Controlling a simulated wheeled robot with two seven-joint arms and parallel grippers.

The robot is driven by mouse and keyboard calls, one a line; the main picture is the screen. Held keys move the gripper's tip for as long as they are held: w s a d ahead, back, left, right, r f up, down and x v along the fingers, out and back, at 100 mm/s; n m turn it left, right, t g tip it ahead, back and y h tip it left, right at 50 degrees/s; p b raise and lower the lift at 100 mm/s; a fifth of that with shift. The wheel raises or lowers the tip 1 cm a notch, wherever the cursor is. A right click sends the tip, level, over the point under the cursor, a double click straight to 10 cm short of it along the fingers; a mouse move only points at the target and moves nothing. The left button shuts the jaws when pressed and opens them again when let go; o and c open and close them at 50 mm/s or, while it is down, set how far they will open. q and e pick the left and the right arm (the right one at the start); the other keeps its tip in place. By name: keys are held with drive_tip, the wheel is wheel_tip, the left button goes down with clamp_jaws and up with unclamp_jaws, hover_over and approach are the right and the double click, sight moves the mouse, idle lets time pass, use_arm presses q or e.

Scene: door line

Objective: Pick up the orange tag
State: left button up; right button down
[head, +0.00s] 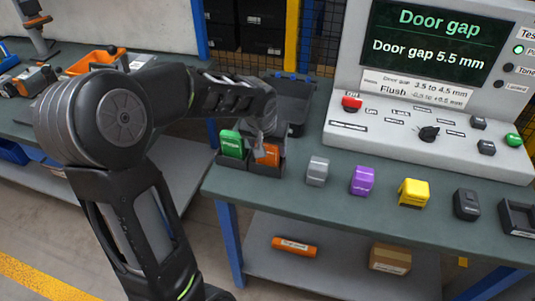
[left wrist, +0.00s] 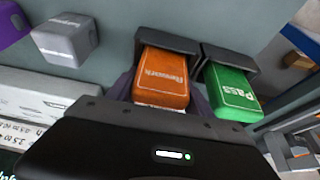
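The orange tag (left wrist: 162,78), marked "Rework", stands in a dark holder slot; it also shows in the head view (head: 267,154) at the left of the bench. My left gripper (head: 266,142) is right at the tag from above. In the left wrist view its dark fingers (left wrist: 162,95) lie on both sides of the tag, very close to it. Whether they press on it I cannot tell. A green tag (left wrist: 231,93), marked "Pass", stands in the slot beside it. My right gripper is not in view.
On the bench (head: 340,205) stand a grey block (head: 317,171), a purple block (head: 363,180), a yellow block (head: 413,192) and a dark block (head: 467,204). A control console (head: 420,150) stands behind them. A dark bin (head: 297,112) is behind the tag holder.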

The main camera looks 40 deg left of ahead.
use_arm(q)
drive_tip(key=c, duration=0.9)
drive_tip(key=shift+r, duration=0.1)
wheel_tip(320, 180, up, 10)
drive_tip(key=shift+f, duration=0.1)
idle(0.5)
